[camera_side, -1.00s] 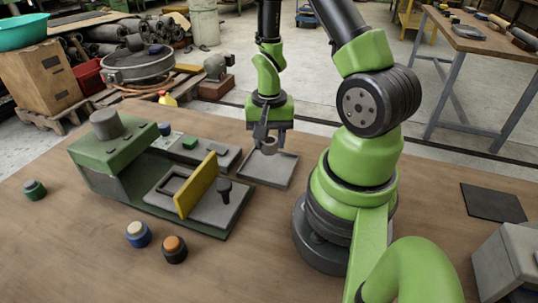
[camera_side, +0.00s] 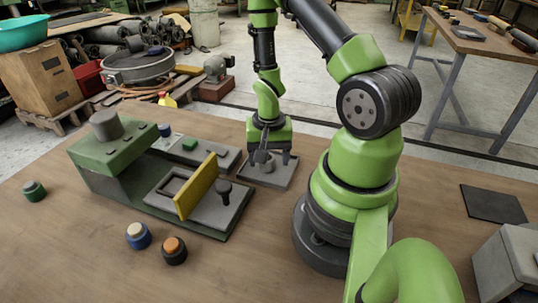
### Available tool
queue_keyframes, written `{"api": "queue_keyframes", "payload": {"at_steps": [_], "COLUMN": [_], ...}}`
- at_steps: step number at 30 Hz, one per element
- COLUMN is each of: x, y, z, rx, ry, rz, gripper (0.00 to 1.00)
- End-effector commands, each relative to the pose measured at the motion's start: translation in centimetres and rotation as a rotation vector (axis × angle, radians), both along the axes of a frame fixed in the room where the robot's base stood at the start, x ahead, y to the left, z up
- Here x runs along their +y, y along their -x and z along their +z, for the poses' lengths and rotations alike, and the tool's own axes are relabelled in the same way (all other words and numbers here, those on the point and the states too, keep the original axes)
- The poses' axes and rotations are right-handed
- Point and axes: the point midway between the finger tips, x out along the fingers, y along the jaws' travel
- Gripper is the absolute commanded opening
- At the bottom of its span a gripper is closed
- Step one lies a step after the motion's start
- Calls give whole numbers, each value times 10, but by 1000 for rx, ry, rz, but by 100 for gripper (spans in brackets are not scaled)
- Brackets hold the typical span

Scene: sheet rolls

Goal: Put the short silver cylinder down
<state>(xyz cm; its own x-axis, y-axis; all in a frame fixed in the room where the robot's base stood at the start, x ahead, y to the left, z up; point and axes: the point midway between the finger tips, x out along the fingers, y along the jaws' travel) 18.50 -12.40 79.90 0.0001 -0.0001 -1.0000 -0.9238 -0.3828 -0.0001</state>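The short silver cylinder (camera_side: 268,165) looks small and grey, and appears to stand on the grey square tray (camera_side: 281,177) just right of the green machine. My gripper (camera_side: 269,157) points down over the tray. Its fingers are spread, one to each side of the cylinder, with a gap visible on the right. The fingers and a dark part in front hide some of the cylinder, so I cannot tell whether the left finger touches it.
The green press-like machine (camera_side: 104,151) stands left of the tray, with an upright yellow plate (camera_side: 196,186) and a black knob (camera_side: 224,190). Several coloured round pieces lie left and in front. A dark flat plate (camera_side: 493,203) lies right. The front middle of the table is clear.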

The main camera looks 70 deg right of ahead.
Motion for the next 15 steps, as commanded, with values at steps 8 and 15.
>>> {"api": "queue_keyframes", "payload": {"at_steps": [8,15], "x": [0,-1], "y": [0,-1], "z": [1,23], "rx": [0,-5], "ry": [0,3], "rz": [0,-1], "gripper": [67,67]}}
